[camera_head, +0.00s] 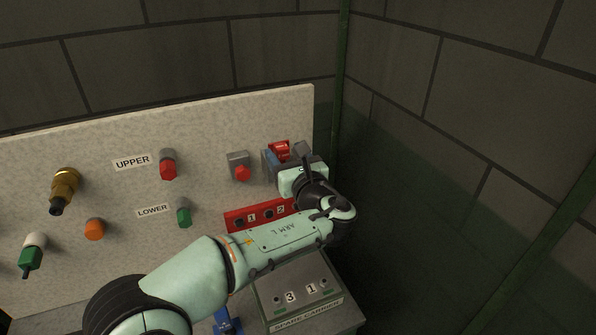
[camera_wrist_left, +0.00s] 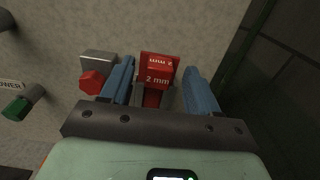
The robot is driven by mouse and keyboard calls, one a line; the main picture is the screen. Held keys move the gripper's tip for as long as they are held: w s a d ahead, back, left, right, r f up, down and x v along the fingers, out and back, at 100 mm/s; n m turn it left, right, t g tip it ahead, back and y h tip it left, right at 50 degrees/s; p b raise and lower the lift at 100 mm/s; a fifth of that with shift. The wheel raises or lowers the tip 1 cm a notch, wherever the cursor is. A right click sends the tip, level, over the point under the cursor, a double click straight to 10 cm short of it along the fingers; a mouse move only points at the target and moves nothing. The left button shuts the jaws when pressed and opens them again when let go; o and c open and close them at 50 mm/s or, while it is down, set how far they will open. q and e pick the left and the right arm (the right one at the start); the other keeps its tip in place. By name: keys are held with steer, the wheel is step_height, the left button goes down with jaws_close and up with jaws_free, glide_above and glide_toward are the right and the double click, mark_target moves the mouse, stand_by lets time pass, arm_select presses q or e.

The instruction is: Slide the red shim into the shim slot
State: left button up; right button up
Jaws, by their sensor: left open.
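The red shim (camera_wrist_left: 158,72), marked "2 mm", stands at the wall panel in the left wrist view. It also shows in the head view (camera_head: 279,148), partly hidden by my gripper. Its lower red part sits between grey sides, which may be the shim slot; I cannot tell how deep it sits. My left gripper (camera_wrist_left: 160,85) is open, with one blue finger on each side of the shim and visible gaps to both. In the head view my left gripper (camera_head: 285,158) is at the panel's right end. My right gripper is not in view.
A grey block with a red knob (camera_wrist_left: 93,75) is close to the left finger. A red plate marked 1 and 2 (camera_head: 260,214) is below. A grey box (camera_head: 300,290) marked 3 and 1 stands in front. A dark wall (camera_head: 470,130) stands to the right.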

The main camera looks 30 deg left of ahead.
arm_select(q)
steer(key=b+v, duration=0.1)
steer(key=v, duration=1.1)
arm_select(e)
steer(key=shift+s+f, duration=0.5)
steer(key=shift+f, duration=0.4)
arm_select(q)
steer(key=shift+s+d, duration=0.1)
steer(key=shift+s, duration=0.05)
